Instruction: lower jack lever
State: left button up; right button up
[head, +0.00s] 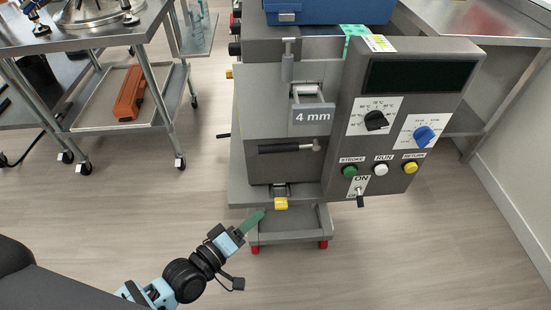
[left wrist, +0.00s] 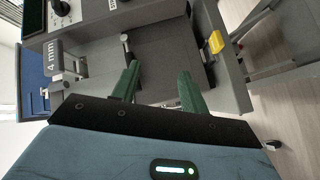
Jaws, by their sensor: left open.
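The grey depositor machine (head: 290,170) stands in the middle of the head view. A short lever with a yellow tip (head: 281,203) sticks out low at its front, above a small grey lower frame; I take it as the jack lever. The yellow tip also shows at the upper right of the left wrist view (left wrist: 216,42). My left gripper (head: 254,220) has green fingers and is left of and slightly below the yellow tip in the head view. In the left wrist view its fingers (left wrist: 159,75) are apart with nothing between them. My right gripper is out of view.
A control panel (head: 405,120) with knobs and buttons is on the machine's right. A black bar handle (head: 285,147) sits on its front. A metal cart (head: 120,100) with an orange case (head: 129,93) stands at the left. The floor (head: 150,205) in front is clear.

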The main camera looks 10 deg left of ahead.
aim_at(273, 151)
pick_arm(q)
jog(key=shift+w+d+r+n+t+h+b, duration=0.25)
jog(key=shift+w+r+n+t+b, duration=0.6)
jog(key=shift+w, duration=2.05)
jog(key=shift+w+d+r+n+h+b, duration=0.4)
jog(key=shift+w+r, duration=1)
jog(key=shift+w, duration=1.45)
jog(key=shift+w+d+r+n+t+h+b, duration=0.15)
jog(key=shift+w+r+n+t+b, duration=0.55)
jog(key=shift+w, duration=2.2)
jog(key=shift+r+g, duration=0.25)
jog(key=shift+r, duration=0.15)
grip_shut()
